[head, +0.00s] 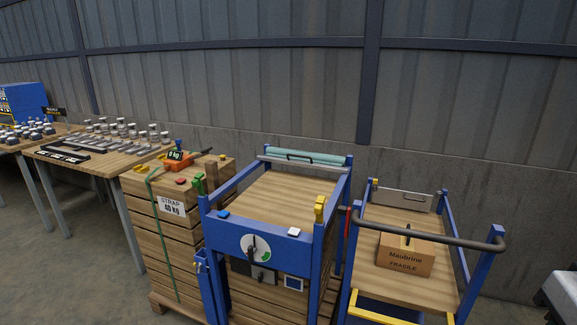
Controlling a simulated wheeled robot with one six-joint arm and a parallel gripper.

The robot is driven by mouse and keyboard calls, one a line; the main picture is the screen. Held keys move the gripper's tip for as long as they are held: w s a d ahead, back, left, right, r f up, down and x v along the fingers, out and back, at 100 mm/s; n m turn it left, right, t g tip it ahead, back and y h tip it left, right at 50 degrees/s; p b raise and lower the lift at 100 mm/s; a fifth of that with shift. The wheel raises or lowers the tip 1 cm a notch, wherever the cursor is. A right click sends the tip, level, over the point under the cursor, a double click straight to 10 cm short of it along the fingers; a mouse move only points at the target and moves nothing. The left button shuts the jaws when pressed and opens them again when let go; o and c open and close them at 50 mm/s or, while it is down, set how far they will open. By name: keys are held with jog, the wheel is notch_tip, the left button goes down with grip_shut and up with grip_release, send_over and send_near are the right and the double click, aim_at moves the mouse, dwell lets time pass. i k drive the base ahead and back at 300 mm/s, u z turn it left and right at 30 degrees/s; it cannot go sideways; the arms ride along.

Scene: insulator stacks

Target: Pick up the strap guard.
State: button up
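A wooden slatted crate (173,233) with a "STRAP 40 kg" label (171,206) stands left of centre. A green strap (163,235) runs down its front. A small upright green piece (198,184) sits at the right front of the crate's top; it may be the strap guard, but I cannot tell for sure. An orange tool (181,163) with a "0 kg" display (175,155) lies on the crate top, and a small red piece (181,181) lies in front of it. My gripper is not in view.
A blue-framed stand (258,228) with a dial and wooden top adjoins the crate on the right. A cart (390,285) with a "Maubrine FRAGILE" box (405,258) stands further right. Workbenches (100,165) with several insulators are at left. Bare floor (60,290) shows at lower left.

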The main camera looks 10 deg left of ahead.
aim_at(139, 168)
jog(key=i, duration=0.45)
jog(key=u, duration=3.15)
jog(key=i, duration=1.35)
jog(key=z, duration=1.65)
jog(key=i, duration=1.85)
jog(key=z, duration=0.1)
